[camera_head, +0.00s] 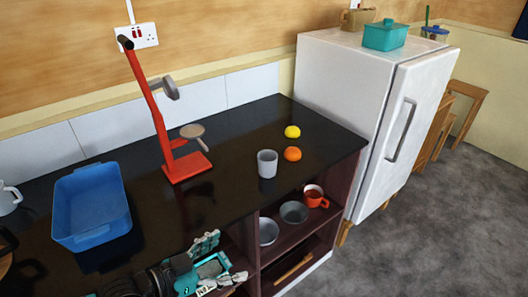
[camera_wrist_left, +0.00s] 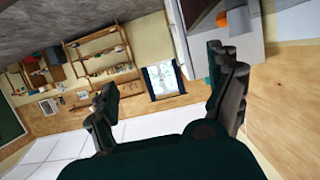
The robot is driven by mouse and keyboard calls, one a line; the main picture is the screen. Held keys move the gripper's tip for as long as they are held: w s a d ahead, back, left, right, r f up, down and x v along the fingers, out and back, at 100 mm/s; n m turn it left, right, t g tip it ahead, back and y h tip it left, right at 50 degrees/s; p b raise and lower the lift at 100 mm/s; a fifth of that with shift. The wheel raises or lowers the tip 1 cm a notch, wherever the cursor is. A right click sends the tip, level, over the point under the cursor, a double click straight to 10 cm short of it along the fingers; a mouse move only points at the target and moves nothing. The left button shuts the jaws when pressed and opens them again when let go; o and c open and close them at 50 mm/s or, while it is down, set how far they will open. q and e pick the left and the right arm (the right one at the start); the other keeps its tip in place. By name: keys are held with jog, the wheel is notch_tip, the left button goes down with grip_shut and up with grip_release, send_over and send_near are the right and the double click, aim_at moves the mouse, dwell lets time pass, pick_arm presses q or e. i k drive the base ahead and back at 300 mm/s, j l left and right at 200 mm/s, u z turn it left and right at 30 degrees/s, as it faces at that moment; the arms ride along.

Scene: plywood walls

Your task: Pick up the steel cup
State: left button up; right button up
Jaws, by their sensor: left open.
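A grey, steel-looking cup (camera_head: 267,164) stands upright on the black countertop, right of the red stand. My left gripper (camera_head: 222,262) is low in the head view, in front of the counter and shelf, to the lower left of the cup and clearly apart from it. Its fingers are open with nothing between them. My right gripper is not in view.
A red stand (camera_head: 187,166) and a blue bin (camera_head: 91,205) are left of the cup. An orange (camera_head: 292,154) and a lemon (camera_head: 292,131) lie close on its right. Bowls (camera_head: 294,212) and a red mug (camera_head: 315,196) sit on the shelf below. A white fridge (camera_head: 345,95) bounds the right.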

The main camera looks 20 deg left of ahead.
aim_at(267, 160)
jog(key=i+j, duration=0.7)
jog(key=i, duration=0.2)
